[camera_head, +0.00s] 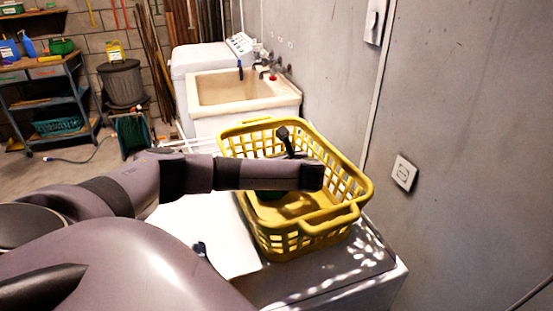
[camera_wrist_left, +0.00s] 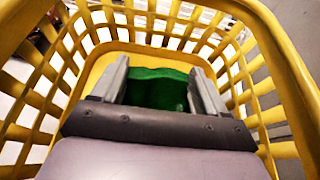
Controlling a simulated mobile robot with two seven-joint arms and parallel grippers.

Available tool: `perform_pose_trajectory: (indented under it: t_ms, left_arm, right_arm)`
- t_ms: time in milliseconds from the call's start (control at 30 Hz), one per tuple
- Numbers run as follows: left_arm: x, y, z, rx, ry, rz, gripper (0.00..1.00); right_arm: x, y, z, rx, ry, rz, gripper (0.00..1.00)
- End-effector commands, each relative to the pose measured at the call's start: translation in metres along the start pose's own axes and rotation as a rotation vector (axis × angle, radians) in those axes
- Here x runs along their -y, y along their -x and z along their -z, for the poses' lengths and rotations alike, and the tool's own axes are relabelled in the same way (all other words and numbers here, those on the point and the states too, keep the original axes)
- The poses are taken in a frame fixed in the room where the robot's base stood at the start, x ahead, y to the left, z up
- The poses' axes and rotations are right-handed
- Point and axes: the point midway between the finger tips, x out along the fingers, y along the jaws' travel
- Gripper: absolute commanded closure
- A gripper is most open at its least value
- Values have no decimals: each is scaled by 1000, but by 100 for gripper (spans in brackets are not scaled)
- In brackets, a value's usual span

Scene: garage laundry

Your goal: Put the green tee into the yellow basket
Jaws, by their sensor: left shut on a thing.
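The yellow basket (camera_head: 352,178) stands on a white-topped appliance against the grey wall. My left arm reaches across its rim from the left, and the hand is down inside it. In the left wrist view, my left gripper (camera_wrist_left: 160,82) is shut on the green tee (camera_wrist_left: 158,90), which shows between its two fingers. Slatted yellow basket walls (camera_wrist_left: 262,88) surround the gripper. My right gripper is not seen.
A beige utility sink (camera_head: 240,92) stands behind the basket. The white top (camera_head: 205,225) left of the basket is partly covered by my arm. The grey wall (camera_head: 450,110) is close on the right. A shelf unit (camera_head: 45,95) and dark bin (camera_head: 122,82) stand far left.

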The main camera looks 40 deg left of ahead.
Motion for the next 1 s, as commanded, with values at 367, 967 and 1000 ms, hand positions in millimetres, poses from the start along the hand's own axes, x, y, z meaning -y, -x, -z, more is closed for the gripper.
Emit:
perform_pose_trajectory:
  t_ms: [367, 967, 1000]
  left_arm:
    - [0, -1, 2, 0, 0, 0, 1]
    - [1, 83, 0, -2, 0, 6, 1]
    - [2, 93, 0, -3, 0, 7, 1]
  right_arm:
    - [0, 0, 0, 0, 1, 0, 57]
    - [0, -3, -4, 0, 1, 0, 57]
    - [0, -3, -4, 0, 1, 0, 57]
